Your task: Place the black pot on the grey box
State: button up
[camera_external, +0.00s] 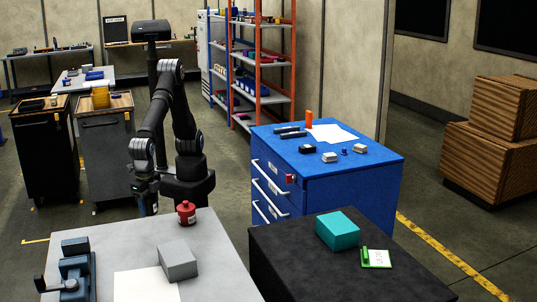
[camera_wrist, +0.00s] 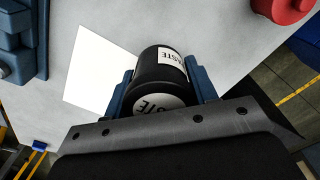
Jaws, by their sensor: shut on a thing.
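The black pot (camera_wrist: 158,75) has white labels with black lettering and sits between the two blue fingers of my gripper (camera_wrist: 160,78) in the wrist view. My gripper is shut on it. In the external view my gripper (camera_external: 146,203) hangs low at the far edge of the grey table, and I cannot make out the pot there. The grey box (camera_external: 177,262) lies on that table, nearer the camera and to the right of my gripper, with nothing on it. I cannot make out the box in the wrist view.
A white sheet (camera_external: 146,284) lies beside the box. A blue vise (camera_external: 75,270) is at the left. A black table (camera_external: 300,265) stands to the right.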

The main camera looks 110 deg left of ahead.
send_over(173, 243)
notch_tip(173, 243, down, 5)
jog(key=shift+f, duration=2.1)
jog(key=shift+f, duration=0.1)
jog(key=o, duration=1)
jog(key=shift+f, duration=0.1)
jog(key=shift+o, duration=0.2)
notch_tip(173, 243, up, 12)
jog(key=shift+r, duration=0.2)
